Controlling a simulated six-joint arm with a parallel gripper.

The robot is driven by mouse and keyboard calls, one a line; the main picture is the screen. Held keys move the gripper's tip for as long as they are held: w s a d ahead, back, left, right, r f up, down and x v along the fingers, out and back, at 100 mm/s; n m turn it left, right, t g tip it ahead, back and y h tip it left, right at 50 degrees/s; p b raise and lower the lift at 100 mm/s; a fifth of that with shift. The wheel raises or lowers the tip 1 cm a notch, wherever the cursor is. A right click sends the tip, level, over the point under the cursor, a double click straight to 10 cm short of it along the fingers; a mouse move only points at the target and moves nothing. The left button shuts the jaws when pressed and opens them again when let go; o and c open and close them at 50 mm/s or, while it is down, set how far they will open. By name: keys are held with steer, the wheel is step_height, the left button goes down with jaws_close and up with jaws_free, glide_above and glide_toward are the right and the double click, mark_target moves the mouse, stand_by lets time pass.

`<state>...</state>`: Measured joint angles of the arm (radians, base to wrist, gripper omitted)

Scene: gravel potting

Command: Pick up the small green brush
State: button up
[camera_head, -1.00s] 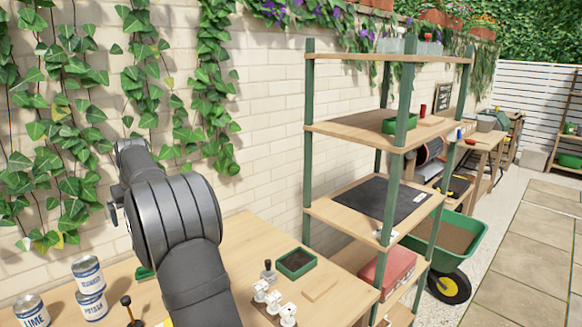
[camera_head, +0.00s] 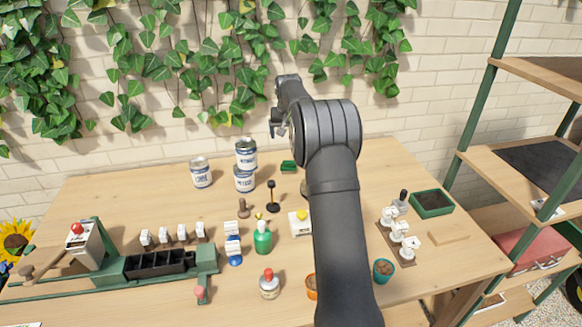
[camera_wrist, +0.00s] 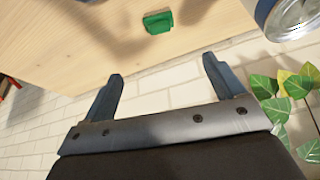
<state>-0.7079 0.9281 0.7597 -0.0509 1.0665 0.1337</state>
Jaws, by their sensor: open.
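A small green block-like thing, which looks like the green brush (camera_head: 288,167), lies on the wooden table near the wall, right of the stacked cans. It also shows in the wrist view (camera_wrist: 158,22), on the wood near the top of the picture. My gripper (camera_wrist: 163,72) is open and empty, its two fingers apart and pointing toward the green brush. The brush is beyond the fingertips and not between them. In the head view my gripper (camera_head: 277,122) is held above the table, against the wall; its fingers show only in part.
Stacked cans (camera_head: 245,178) and a lime can (camera_head: 201,173) stand left of the brush. A black-headed tool (camera_head: 271,196), a green bottle (camera_head: 263,238) and a red-capped bottle (camera_head: 269,284) stand nearer. A green tray (camera_head: 432,204) is at right. The brick wall is close behind.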

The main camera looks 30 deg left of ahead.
glide_toward(289, 161)
steer(key=x, duration=0.5)
steer(key=shift+s+a, duration=0.1)
steer(key=shift+s, duration=0.2)
steer(key=shift+w+x, duration=0.2)
steer(key=shift+x, duration=2.6)
steer(key=shift+r, duration=0.15)
steer(key=c, duration=1.1)
